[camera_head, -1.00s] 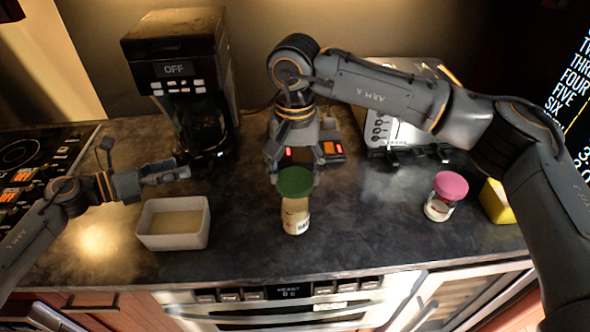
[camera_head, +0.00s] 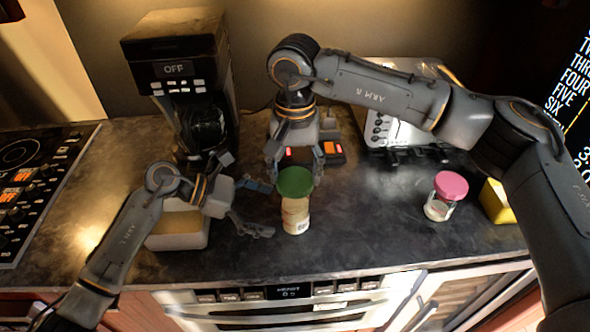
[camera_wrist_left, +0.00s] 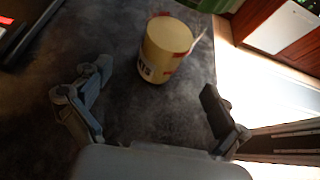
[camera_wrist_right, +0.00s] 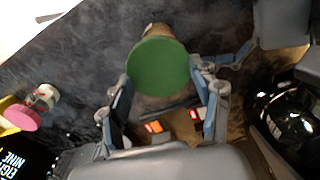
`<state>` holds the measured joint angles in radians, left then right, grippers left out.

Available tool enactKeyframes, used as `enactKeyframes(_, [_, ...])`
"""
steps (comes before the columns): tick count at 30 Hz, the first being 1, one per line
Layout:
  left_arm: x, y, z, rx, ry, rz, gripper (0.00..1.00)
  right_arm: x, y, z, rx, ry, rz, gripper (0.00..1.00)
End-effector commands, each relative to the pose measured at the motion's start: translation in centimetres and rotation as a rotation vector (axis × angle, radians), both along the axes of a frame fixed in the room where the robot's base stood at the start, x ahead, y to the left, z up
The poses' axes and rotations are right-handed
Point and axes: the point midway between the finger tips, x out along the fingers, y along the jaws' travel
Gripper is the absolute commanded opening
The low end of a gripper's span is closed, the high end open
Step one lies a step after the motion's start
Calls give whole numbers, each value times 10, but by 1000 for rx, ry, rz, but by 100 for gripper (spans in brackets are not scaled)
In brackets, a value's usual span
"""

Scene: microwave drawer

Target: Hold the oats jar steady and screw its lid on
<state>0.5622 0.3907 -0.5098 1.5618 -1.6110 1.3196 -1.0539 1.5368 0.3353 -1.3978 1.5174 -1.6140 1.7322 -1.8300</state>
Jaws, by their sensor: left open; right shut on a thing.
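The oats jar (camera_head: 296,214), with a pale label, stands upright on the dark counter in the head view.
A white bin (camera_head: 178,242) stands behind my left wrist. A pink-lidded jar (camera_head: 447,195) and a yellow block (camera_head: 496,202) are at the right. A coffee maker (camera_head: 175,70) and a toaster (camera_head: 400,135) stand at the back. The counter between the jars is clear.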

Motion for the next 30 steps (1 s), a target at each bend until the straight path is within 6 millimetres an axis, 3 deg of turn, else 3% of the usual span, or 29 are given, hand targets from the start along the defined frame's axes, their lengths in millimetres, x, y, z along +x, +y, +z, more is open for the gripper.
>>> enactKeyframes(3, [-1,-17,-9,-2,4,-3,98,0,0,0,0,0,0,52])
enactKeyframes(12, [0,-44,-24,0,0,-1,98,0,0,0,0,0,0,52])
enactKeyframes(25, [0,-50,-27,0,0,0,98,0,0,0,0,0,0,52])
enactKeyframes(30, [0,-50,-27,0,0,0,63,0,0,0,0,0,0,52])
